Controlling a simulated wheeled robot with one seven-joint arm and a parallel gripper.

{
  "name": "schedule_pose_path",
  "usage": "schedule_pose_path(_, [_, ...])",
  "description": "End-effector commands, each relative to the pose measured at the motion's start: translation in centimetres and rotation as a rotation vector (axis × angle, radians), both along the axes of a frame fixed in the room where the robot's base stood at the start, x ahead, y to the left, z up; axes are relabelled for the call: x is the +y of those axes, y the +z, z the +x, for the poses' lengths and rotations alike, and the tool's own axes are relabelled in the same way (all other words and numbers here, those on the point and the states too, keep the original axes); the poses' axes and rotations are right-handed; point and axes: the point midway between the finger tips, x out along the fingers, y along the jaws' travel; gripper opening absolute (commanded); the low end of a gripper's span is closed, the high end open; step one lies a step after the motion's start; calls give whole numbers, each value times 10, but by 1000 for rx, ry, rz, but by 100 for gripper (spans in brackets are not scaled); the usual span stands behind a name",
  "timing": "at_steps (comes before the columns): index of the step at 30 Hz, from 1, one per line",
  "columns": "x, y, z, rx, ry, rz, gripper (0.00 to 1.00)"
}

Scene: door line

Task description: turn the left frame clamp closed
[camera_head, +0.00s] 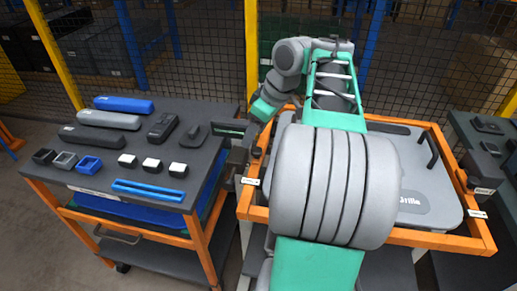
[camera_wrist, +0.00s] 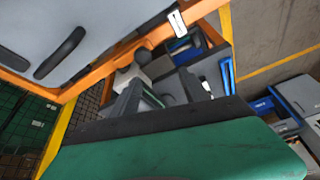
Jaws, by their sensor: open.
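The grey door panel (camera_head: 415,180) lies in an orange frame (camera_head: 400,240) in the head view. The left frame clamp (camera_head: 257,152) is a small dark piece on the frame's left rail, partly hidden by my arm. In the wrist view a grey, knob-like part (camera_wrist: 130,72), seemingly this clamp, shows beside the orange rail, close to my fingers. My gripper (camera_head: 234,142) is open at the left rail; its fingers also show in the wrist view (camera_wrist: 160,92). I cannot tell whether they touch the clamp. The clamp's exact angle is unclear.
A dark-topped cart (camera_head: 105,190) stands close on the left, holding cases, small blocks and a blue tray (camera_head: 148,190). A dark table (camera_head: 490,130) is at far right. Mesh fencing (camera_head: 210,50) stands behind.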

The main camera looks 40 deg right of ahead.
Motion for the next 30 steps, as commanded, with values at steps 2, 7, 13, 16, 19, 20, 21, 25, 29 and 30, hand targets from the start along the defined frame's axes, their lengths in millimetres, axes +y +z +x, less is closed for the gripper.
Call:
schedule_pose_path(2, [-29, 0, -10, -11, 28, -15, 53])
schedule_pose_path(7, [-37, -12, -11, -16, 57, -24, 53])
schedule_pose_path(13, [-30, -48, 2, -16, 55, -25, 53])
schedule_pose_path(16, [-28, -61, 7, -16, 53, -24, 53])
schedule_pose_path(19, [-27, -68, 10, -17, 52, -25, 53])
schedule_pose_path(20, [-26, -69, 11, -17, 52, -25, 53])
schedule_pose_path(21, [-27, -70, 11, -18, 51, -26, 53])
schedule_pose_path(25, [-27, -69, 11, -16, 50, -26, 53])
schedule_pose_path(29, [-27, -69, 11, -16, 50, -26, 48])
schedule_pose_path(30, [-27, -69, 11, -16, 50, -26, 44])
